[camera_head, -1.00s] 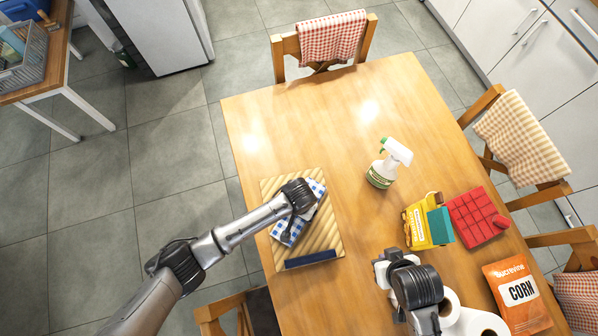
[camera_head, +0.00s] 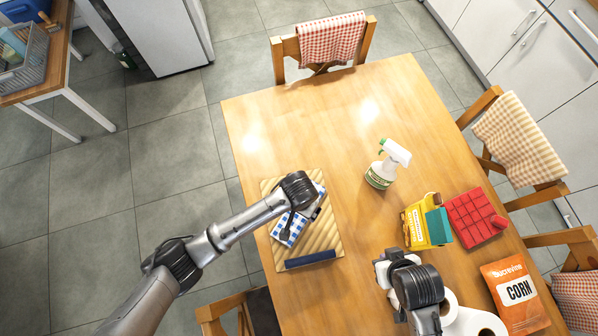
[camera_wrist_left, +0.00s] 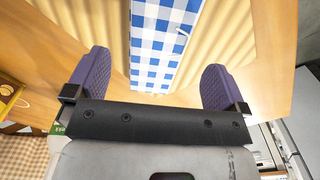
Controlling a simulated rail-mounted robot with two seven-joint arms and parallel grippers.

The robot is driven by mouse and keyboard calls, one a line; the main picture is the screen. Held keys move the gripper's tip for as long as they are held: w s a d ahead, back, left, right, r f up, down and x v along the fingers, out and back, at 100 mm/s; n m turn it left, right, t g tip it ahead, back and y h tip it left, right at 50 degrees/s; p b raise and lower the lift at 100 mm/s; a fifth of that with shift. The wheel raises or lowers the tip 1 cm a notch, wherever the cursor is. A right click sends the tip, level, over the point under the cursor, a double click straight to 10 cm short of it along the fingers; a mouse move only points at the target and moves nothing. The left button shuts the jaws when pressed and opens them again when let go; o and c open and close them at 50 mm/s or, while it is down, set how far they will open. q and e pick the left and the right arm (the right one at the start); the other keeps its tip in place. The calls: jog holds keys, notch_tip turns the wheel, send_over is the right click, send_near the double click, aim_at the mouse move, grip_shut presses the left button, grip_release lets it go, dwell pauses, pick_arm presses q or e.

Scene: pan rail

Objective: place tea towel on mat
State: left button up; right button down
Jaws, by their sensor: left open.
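The tea towel (camera_head: 291,228), blue-and-white checked and folded into a strip, lies on the yellow ribbed mat (camera_head: 329,235) at the table's left side. My left arm partly covers it in the head view. In the left wrist view the towel (camera_wrist_left: 160,45) shows between the two purple fingers of my left gripper (camera_wrist_left: 155,82), which is open with a gap on both sides of the towel. The mat (camera_wrist_left: 105,25) shows on both sides of it. My right gripper (camera_head: 384,272) is over the table's near part; its fingers are not clear.
A dark blue bar (camera_head: 310,259) lies along the mat's near edge. The table's far part is clear.

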pick_arm(q)
notch_tip(320, 180, up, 6)
dwell(0.4)
